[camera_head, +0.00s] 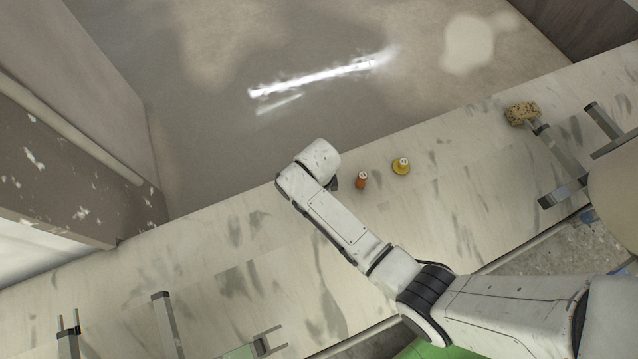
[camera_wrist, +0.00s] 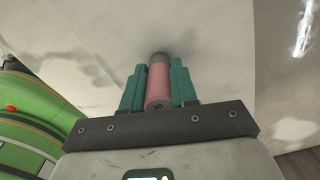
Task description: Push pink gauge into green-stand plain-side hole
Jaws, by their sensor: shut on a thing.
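The pink gauge (camera_wrist: 159,84) is a short pink cylinder with a grey tip and a dark marking on its near end. My gripper (camera_wrist: 158,66) has its teal fingers shut on both sides of it in the wrist view. The grey tip points away from the wrist, towards the pale bench top. In the head view my arm hides the gauge and most of the gripper. A piece with a green part (camera_head: 238,352) and a grey fork shows at the bottom edge of the head view, partly cut off. Its holes cannot be made out.
On the pale bench (camera_head: 430,215) stand a small orange piece (camera_head: 361,180) and a yellow piece (camera_head: 401,167), right of my wrist. A speckled sponge (camera_head: 521,113) lies farther right. Grey bars (camera_head: 168,325) stand at lower left, others (camera_head: 603,121) at right. Mid-left bench is clear.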

